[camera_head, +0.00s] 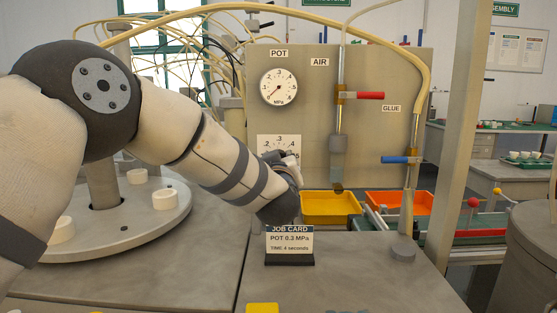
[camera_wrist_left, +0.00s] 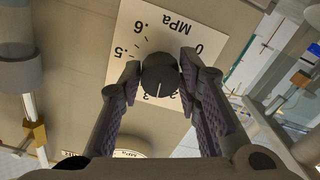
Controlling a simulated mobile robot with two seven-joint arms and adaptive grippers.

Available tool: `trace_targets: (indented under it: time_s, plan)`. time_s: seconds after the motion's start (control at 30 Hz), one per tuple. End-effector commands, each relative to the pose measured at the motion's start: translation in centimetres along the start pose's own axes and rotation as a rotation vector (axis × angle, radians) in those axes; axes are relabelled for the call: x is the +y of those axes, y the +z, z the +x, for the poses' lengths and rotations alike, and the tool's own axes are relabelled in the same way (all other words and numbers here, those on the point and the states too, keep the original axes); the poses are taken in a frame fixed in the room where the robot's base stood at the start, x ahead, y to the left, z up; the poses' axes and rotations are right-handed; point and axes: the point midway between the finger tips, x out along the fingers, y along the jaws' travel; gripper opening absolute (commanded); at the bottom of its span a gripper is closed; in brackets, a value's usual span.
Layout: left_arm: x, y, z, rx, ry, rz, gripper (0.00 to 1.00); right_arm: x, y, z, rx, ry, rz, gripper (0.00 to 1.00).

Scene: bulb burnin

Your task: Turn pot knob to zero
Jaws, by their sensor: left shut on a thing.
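The dark round pot knob (camera_wrist_left: 160,77) sits on a white dial plate (camera_wrist_left: 143,30) marked in MPa, upside down in the left wrist view. The knob's white pointer line points down in that view, between the 2 and 3 marks. My left gripper (camera_wrist_left: 160,62) is shut on the knob, one finger pad on each side. In the head view the top of the dial plate (camera_head: 279,141) shows above my left wrist, which hides the knob. My right gripper is not in view.
A job card (camera_head: 289,243) reading POT 0.3 MPa, TIME 4 seconds stands in front. The AIR valve with red lever (camera_head: 370,96) and GLUE valve with blue lever (camera_head: 396,160) are to the right. Yellow (camera_head: 330,222) and orange (camera_head: 390,196) bins sit below.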

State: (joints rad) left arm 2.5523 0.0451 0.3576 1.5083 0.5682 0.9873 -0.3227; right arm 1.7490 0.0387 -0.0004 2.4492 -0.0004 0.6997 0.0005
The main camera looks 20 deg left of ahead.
Motion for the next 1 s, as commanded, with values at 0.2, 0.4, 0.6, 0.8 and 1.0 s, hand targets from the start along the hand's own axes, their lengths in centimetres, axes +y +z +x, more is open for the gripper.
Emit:
trace_targets:
  time_s: [0.2,0.4,0.6,0.8,1.0]
  plan:
    - [0.1,-0.3,-0.1,0.0,0.0,-0.194,0.03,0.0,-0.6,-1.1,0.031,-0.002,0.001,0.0]
    - [0.1,-0.2,-0.1,-0.001,-0.001,-0.385,0.03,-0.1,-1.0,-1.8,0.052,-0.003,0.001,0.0]
    - [0.1,-0.2,-0.1,-0.001,-0.001,-0.575,0.03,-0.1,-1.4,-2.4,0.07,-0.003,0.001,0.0]
    - [0.1,-0.1,-0.1,-0.001,-0.001,-0.765,0.03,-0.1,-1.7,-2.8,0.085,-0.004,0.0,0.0]
    - [0.1,-0.1,0.0,-0.002,-0.001,-0.955,0.03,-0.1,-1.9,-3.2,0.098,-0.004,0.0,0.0]
